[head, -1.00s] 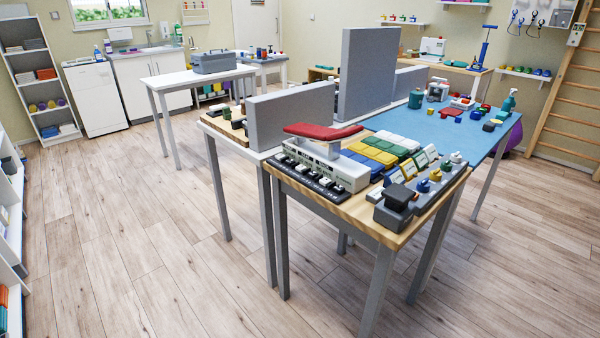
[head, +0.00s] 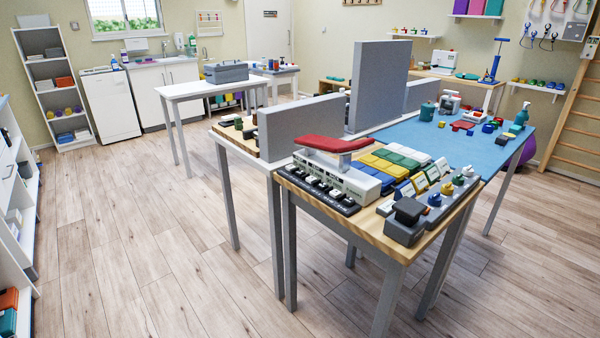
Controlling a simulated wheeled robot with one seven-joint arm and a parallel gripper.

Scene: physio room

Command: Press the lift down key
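A white console (head: 345,183) with a red padded top (head: 331,144) stands on the near wooden table (head: 365,228). In front of it is a dark strip (head: 345,207) with a row of small white-topped keys (head: 313,180). Any labels are too small to read, so I cannot tell which key is lift down. At the table's near right is a grey block with a black top (head: 408,211). My gripper is not in view.
A blue-topped table (head: 455,142) with small items adjoins behind. Grey upright panels (head: 378,85) stand between the tables. Left of the tables is open wooden floor (head: 150,230). White shelves (head: 15,190) line the left edge.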

